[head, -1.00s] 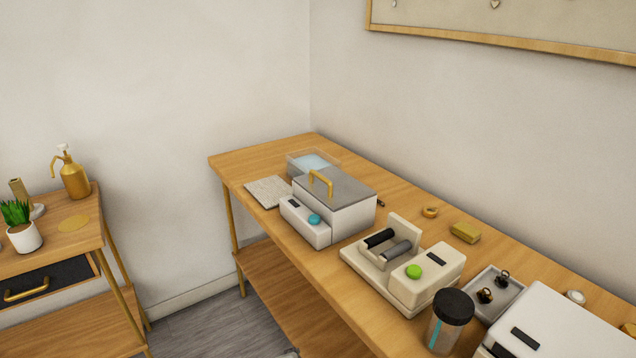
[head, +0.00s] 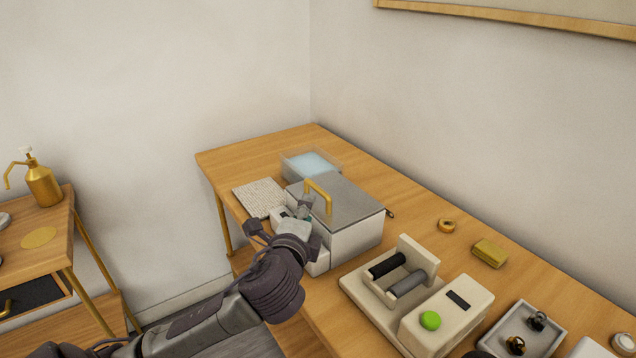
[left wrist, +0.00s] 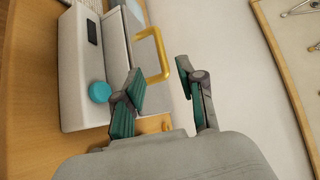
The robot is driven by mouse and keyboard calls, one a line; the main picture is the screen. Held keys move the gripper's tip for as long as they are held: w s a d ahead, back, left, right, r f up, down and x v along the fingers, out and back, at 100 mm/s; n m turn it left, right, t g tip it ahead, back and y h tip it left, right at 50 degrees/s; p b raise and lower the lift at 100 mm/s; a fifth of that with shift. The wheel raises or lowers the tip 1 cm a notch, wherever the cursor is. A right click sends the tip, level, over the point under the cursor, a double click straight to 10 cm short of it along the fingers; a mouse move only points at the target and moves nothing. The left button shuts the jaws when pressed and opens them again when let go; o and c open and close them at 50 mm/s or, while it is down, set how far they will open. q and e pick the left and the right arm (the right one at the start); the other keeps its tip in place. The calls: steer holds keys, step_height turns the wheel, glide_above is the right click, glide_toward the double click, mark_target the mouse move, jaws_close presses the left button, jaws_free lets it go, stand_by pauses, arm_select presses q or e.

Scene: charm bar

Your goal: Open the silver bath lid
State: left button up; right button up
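The silver bath is a white box (head: 355,238) on the wooden bench, with a flat grey lid (head: 350,195) that lies shut on it. A gold arched handle (head: 320,190) stands on the lid; it also shows in the left wrist view (left wrist: 163,60). My left gripper (head: 304,208) is at the near left edge of the lid, close to the handle. In the left wrist view my left gripper (left wrist: 160,82) has its fingers apart, with the handle just ahead between them and nothing held. The bath's teal knob (left wrist: 100,92) is beside one finger.
A clear tub of pale blue liquid (head: 311,162) and a textured white mat (head: 258,195) lie beyond the bath. A cream roller machine (head: 445,310) stands to its right. A gold ring (head: 447,226) and gold block (head: 490,253) lie near the wall.

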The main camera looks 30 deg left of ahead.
mark_target(316, 185)
arm_select(q)
steer(key=x, duration=0.5)
steer(key=shift+w+r, duration=0.1)
steer(key=shift+r, duration=0.05)
steer(key=x, duration=0.6)
steer(key=shift+p, duration=0.4)
steer(key=shift+w, duration=0.15)
jaws_close()
arm_select(e)
steer(key=shift+s+d+r, duration=0.25)
steer(key=shift+s+d, duration=0.1)
steer(key=shift+s, duration=0.25)
steer(key=shift+s+d+r, duration=0.2)
steer(key=shift+s+d, duration=0.15)
steer(key=shift+s, duration=0.2)
steer(key=shift+d, duration=0.15)
